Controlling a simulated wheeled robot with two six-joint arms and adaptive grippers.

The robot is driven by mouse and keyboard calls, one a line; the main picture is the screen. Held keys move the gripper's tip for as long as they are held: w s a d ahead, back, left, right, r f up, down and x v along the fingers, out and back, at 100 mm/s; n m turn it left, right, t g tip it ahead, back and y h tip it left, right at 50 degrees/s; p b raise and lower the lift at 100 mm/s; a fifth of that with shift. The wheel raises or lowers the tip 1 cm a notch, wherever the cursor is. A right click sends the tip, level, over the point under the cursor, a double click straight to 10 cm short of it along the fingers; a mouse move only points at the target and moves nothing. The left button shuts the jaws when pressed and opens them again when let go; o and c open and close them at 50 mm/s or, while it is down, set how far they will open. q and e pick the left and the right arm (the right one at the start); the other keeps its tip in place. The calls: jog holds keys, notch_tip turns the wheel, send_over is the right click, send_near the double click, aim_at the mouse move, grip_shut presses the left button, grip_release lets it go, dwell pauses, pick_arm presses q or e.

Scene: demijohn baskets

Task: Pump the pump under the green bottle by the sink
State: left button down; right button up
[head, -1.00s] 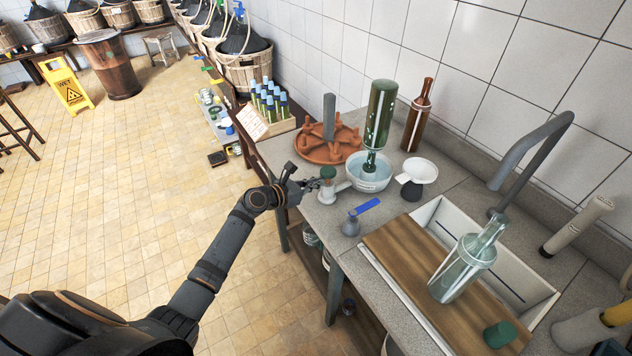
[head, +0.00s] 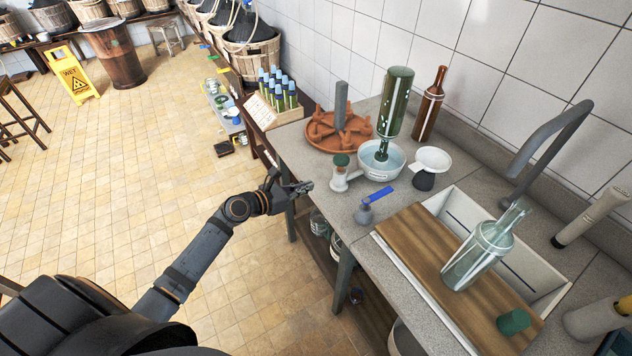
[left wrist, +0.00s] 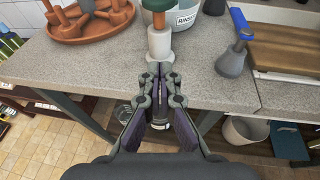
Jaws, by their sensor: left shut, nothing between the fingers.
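The green bottle (head: 397,92) stands upside down with its neck in the pale blue rinser bowl (head: 391,172). The bowl, lettered "RINS…", also shows in the left wrist view (left wrist: 182,18). Beside it stands the pump (head: 339,182), a pale cylinder with a green-topped knob (head: 341,160); the pump is also in the left wrist view (left wrist: 159,45). My left gripper (head: 306,186) is shut and empty at the counter's front edge, a short way left of the pump. In the left wrist view its fingertips (left wrist: 159,72) point at the pump's base. My right gripper is out of sight.
A terracotta tray (head: 320,142) with pegs stands behind the pump. A grey flask with a blue lever (head: 366,213) and a white funnel (head: 432,160) stand to the right.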

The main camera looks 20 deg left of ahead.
pick_arm(q)
jog(key=v, duration=0.2)
jog(key=shift+s+a, duration=0.15)
jog(key=shift+s, duration=0.05)
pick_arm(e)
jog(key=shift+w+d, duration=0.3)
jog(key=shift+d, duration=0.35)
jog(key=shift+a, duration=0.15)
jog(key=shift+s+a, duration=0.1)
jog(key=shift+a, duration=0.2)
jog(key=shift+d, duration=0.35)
pick_arm(q)
jog(key=shift+r, duration=0.1)
